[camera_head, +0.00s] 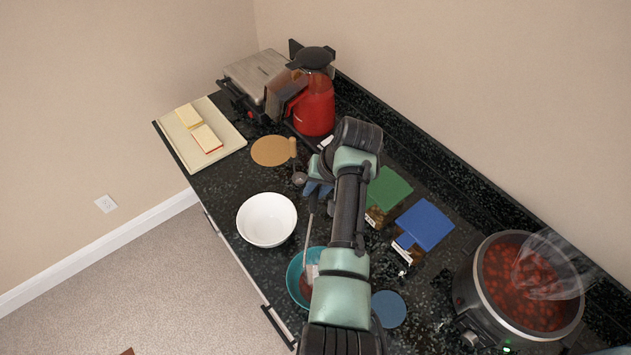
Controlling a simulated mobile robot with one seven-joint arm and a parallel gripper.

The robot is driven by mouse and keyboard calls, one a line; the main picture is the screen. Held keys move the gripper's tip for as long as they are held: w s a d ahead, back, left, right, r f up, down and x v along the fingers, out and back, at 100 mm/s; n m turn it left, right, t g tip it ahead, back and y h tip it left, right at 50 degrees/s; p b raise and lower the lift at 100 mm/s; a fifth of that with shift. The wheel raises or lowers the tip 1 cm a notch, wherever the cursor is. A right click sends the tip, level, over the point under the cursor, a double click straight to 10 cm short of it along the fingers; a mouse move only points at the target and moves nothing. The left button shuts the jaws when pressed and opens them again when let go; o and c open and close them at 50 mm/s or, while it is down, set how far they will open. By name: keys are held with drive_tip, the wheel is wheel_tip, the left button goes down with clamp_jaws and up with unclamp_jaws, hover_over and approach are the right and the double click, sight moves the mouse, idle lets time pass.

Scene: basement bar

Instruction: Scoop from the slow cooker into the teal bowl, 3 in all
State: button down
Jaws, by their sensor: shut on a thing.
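The slow cooker (468,303) stands at the lower right, full of chunky red food, with a clear lid (551,266) tilted over its right side. The teal bowl (293,268) is on the counter near the front edge, partly hidden behind my arm. Some red food shows inside the bowl. My gripper (318,190) is shut on the handle of a long utensil (308,234). The utensil slants down to the teal bowl, and its lower end is at or inside the bowl. My arm hides whether it touches the food.
A white bowl (267,220) sits left of the teal bowl. Green (388,188) and blue (425,225) lidded containers, a blue disc (389,309), a red kettle (314,106), a grill (256,78), a cork mat (271,151) and a cutting board (226,134) crowd the dark counter.

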drive_tip(key=shift+s+r+t+p, duration=0.15)
drive_tip(key=shift+r+t+p, duration=0.15)
drive_tip(key=shift+r+p, duration=0.35)
drive_tip(key=shift+s+a+r+t+p, duration=0.15)
drive_tip(key=shift+s+r+t+p, duration=0.55)
drive_tip(key=shift+r+p, duration=0.4)
drive_tip(key=s+r+t, duration=0.1)
drive_tip(key=s+r+t+p, duration=0.1)
drive_tip(key=r+t, duration=0.1)
drive_tip(key=shift+s+a+r+n, duration=0.2)
drive_tip(key=shift+s+n, duration=0.2)
drive_tip(key=s+t+b, duration=0.1)
drive_tip(key=s+r+t+b, duration=0.1)
drive_tip(key=s+t+b, duration=0.1)
drive_tip(key=shift+s+a+r+n+h, duration=0.2)
drive_tip(key=shift+a+n+h, duration=0.1)
drive_tip(key=s+a+r+n+t+b, duration=0.1)
drive_tip(key=s+r+t+b, duration=0.4)
drive_tip(key=b, duration=0.9)
drive_tip(key=s+t, duration=0.2)
drive_tip(key=s, duration=0.2)
drive_tip(key=shift+s+a+n, duration=0.25)
drive_tip(key=shift+s+n, duration=0.05)
drive_tip(key=shift+s, duration=0.05)
drive_tip(key=shift+r, duration=0.1)
